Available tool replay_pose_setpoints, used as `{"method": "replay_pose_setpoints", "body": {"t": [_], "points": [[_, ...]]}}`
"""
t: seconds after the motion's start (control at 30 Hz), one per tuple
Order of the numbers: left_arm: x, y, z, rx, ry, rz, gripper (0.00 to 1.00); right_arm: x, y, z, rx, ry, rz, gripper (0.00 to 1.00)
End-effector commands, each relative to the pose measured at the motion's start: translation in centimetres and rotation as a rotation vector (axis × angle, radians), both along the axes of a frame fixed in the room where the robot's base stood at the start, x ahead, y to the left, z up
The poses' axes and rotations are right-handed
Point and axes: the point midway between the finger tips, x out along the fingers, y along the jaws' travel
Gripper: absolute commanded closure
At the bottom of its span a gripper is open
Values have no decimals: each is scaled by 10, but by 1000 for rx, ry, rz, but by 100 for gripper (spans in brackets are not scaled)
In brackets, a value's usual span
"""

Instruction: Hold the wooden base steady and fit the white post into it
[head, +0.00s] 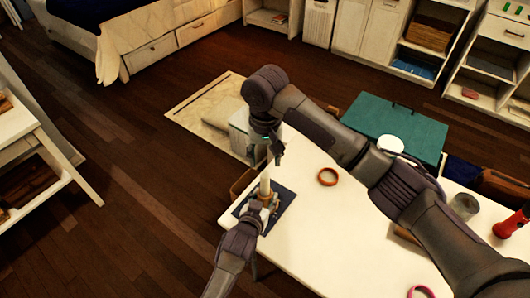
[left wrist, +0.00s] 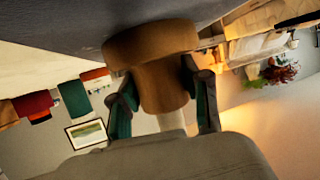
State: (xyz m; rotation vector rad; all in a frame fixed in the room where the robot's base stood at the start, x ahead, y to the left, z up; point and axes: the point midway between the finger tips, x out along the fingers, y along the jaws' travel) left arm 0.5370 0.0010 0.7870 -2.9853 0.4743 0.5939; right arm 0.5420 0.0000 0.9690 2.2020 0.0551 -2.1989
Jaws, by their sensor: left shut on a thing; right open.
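The wooden base (head: 272,203) stands upright on the dark blue mat at the table's left end. My left gripper (head: 260,210) is shut around it from the front. In the left wrist view, which is upside down, the brown base (left wrist: 150,48) has a wide foot against the mat and a narrower neck between my fingers (left wrist: 164,100). The white post (head: 265,184) stands upright at the base's top; its pale shaft (left wrist: 171,122) shows beyond the neck. How deep it sits is hidden. My right gripper (head: 277,155) is open, just above the post's top and apart from it.
The blue mat (head: 281,197) lies on the white table (head: 335,235). An orange ring (head: 328,177), a pink ring (head: 420,292), a grey cup (head: 464,206) and a red object (head: 511,225) stand or lie to the right. A teal case (head: 400,125) is at the back.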

Motion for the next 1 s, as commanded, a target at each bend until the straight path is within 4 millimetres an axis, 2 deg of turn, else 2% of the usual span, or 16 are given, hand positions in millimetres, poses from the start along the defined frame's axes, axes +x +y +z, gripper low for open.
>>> {"method": "replay_pose_setpoints", "body": {"t": [0.03, 0.07, 0.2, 0.23, 0.53, 0.67, 0.77, 1.0], "points": [[0, 0, 0, 0, 1, 0, 90, 0, 0, 0, 0, 0, 0, 49], [0, 0, 0, 0, 1, 0, 50, 0, 0, 0, 0, 0, 0, 49], [0, 0, 0, 0, 1, 0, 26, 0, 0, 0, 0, 0, 0, 49], [0, 0, 0, 0, 1, 0, 24, 0, 0, 0, 0, 0, 0, 49], [-1, 0, 0, 0, 0, 0, 24, 0, 0, 0, 0, 0, 0, 49], [-9, 3, 2, 1, 2, 0, 24, 0, 0, 0, 0, 0, 0, 49], [-23, 8, 9, -1, 0, 0, 24, 0, 0, 0, 0, 0, 0, 49], [-70, 23, 28, 1, 3, 0, 24, 0, 0, 0, 0, 0, 0, 49]]}}
